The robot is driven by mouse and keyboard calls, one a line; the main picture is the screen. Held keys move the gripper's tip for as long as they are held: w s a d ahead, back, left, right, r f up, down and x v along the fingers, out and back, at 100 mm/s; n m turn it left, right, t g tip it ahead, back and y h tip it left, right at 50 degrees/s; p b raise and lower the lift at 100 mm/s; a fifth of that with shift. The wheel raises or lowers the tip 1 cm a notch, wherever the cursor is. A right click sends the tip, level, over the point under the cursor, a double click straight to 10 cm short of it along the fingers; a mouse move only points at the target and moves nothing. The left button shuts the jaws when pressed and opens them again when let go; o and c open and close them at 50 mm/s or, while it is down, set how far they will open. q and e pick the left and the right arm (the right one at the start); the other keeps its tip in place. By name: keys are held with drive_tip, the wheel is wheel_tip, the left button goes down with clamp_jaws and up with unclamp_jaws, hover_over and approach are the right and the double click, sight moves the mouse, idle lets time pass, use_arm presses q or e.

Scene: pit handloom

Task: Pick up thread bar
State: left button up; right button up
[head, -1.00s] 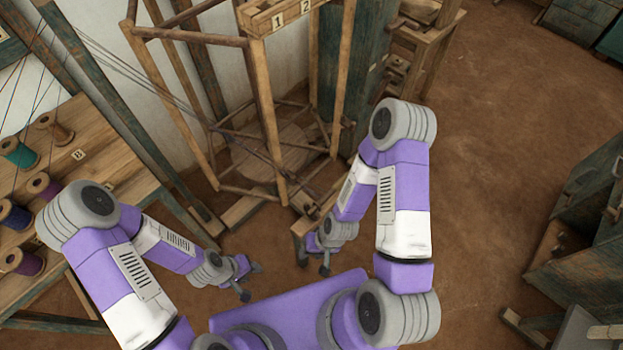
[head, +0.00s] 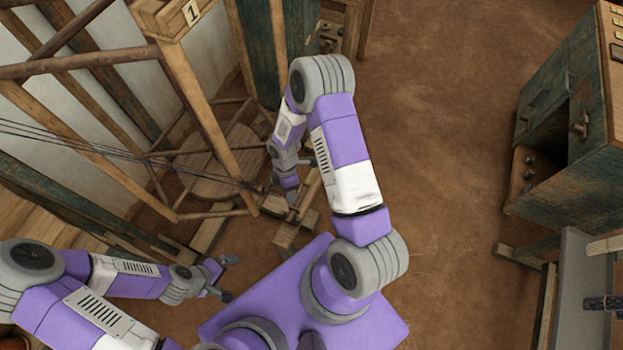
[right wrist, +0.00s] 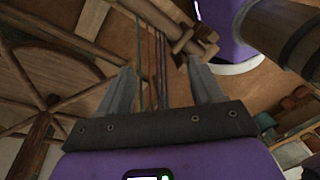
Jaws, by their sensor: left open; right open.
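In the right wrist view, a wooden bar (right wrist: 176,38) lies beyond my right gripper (right wrist: 160,72). Several thin coloured threads run up between the fingers toward it. The fingers are apart with clear space between them and the bar, and appear to hold nothing. In the head view, my right gripper (head: 291,198) points down over a small wooden stand (head: 299,222), where dark threads (head: 150,155) from the left end. The bar is too small and partly hidden to make out there. My left gripper (head: 227,278) is open and empty, left of my purple base.
A wooden frame (head: 200,105) with a box marked 1 stands left of my right arm, around a round wooden disc (head: 215,172). A green wooden cabinet (head: 565,120) stands at the right. The brown floor (head: 440,130) between is clear.

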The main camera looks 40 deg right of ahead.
sight(310, 174)
drive_tip(key=w+d+n+g+h+b, duration=0.1)
drive_tip(key=w+d+n+h+b, duration=0.25)
drive_tip(key=d+n, duration=0.55)
drive_tip(key=shift+m, duration=0.4)
drive_tip(key=b+x, duration=0.1)
drive_tip(key=x, duration=0.2)
drive_tip(key=d+x, duration=0.1)
drive_tip(key=x, duration=0.3)
drive_tip(key=shift+w+d+f+b, duration=0.1)
drive_tip(key=shift+w+d+b, duration=0.05)
drive_tip(key=shift+b, duration=0.25)
clamp_jaws()
